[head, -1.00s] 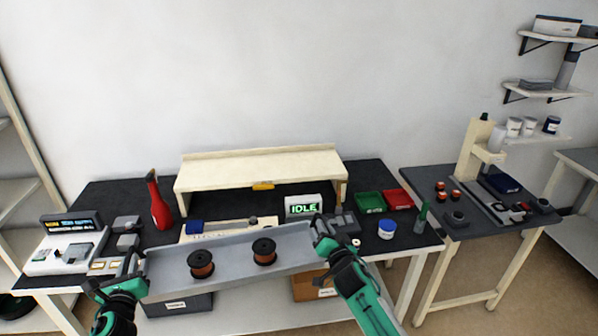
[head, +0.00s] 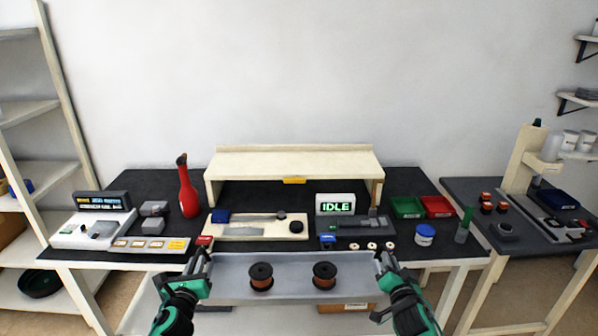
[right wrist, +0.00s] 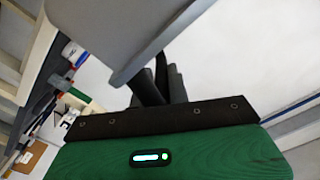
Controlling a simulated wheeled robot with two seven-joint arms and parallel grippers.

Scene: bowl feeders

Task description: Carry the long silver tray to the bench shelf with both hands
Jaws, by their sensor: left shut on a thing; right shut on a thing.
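The long silver tray (head: 292,284) is held level in front of the bench, with two dark spools of copper-coloured wire, a left spool (head: 261,277) and a right spool (head: 324,275), standing on it. My left gripper (head: 203,262) is shut on the tray's left end. My right gripper (head: 382,264) is shut on its right end. The right wrist view shows the grey tray (right wrist: 115,35) close up against the dark fingers. The cream bench shelf (head: 295,162) stands at the back of the dark bench, beyond the tray and higher; its top is bare.
On the bench (head: 130,182) stand a red bottle (head: 188,190), an IDLE display (head: 335,204), green (head: 406,208) and red (head: 437,207) bins, a blue-labelled tub (head: 424,235) and a green bottle (head: 464,225). A side table (head: 470,190) is at right, a rack (head: 30,110) at left.

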